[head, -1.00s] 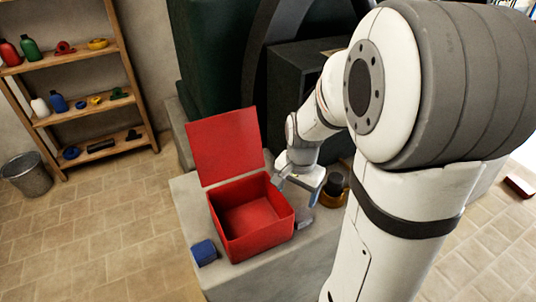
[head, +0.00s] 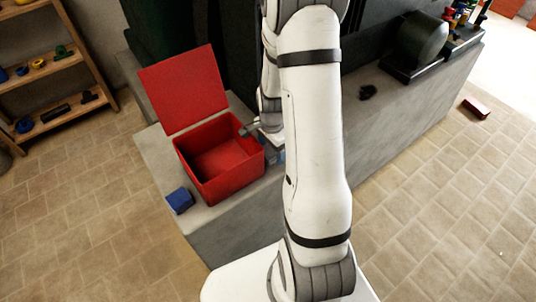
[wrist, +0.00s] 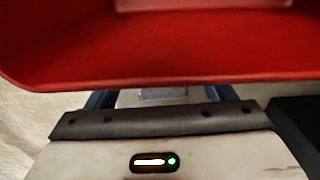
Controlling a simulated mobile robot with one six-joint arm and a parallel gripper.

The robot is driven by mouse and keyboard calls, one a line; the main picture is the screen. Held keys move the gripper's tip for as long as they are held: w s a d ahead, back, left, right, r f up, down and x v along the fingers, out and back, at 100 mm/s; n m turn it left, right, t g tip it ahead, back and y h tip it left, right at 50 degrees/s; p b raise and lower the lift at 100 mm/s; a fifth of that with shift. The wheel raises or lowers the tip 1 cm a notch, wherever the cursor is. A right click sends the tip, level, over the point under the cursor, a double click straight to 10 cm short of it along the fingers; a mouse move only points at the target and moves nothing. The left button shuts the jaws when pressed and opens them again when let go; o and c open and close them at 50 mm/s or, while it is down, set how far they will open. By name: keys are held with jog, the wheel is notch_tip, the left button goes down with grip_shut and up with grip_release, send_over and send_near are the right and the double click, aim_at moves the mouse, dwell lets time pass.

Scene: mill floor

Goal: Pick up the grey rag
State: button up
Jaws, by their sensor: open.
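My gripper (wrist: 162,98) is open, with its two bluish fingers partly hidden under the rim of the red box in the wrist view. A small pale grey patch (wrist: 162,93) shows between the fingers; it may be the grey rag, but too little shows to be sure. In the head view my gripper (head: 264,142) is low at the right side of the open red box (head: 237,175), mostly behind my arm. I cannot make out the rag clearly there.
The red box's lid (head: 185,92) stands raised at the back. A blue block (head: 179,200) lies left of the box on the stone bench (head: 240,230). A dark lump (head: 368,92) lies farther right on the bench. Shelves (head: 45,80) stand at the left.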

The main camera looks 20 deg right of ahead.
aim_at(271, 150)
jog(key=shift+f, duration=0.75)
jog(key=shift+c, duration=0.3)
jog(key=c, duration=1)
notch_tip(271, 150, up, 10)
jog(key=shift+r, duration=0.1)
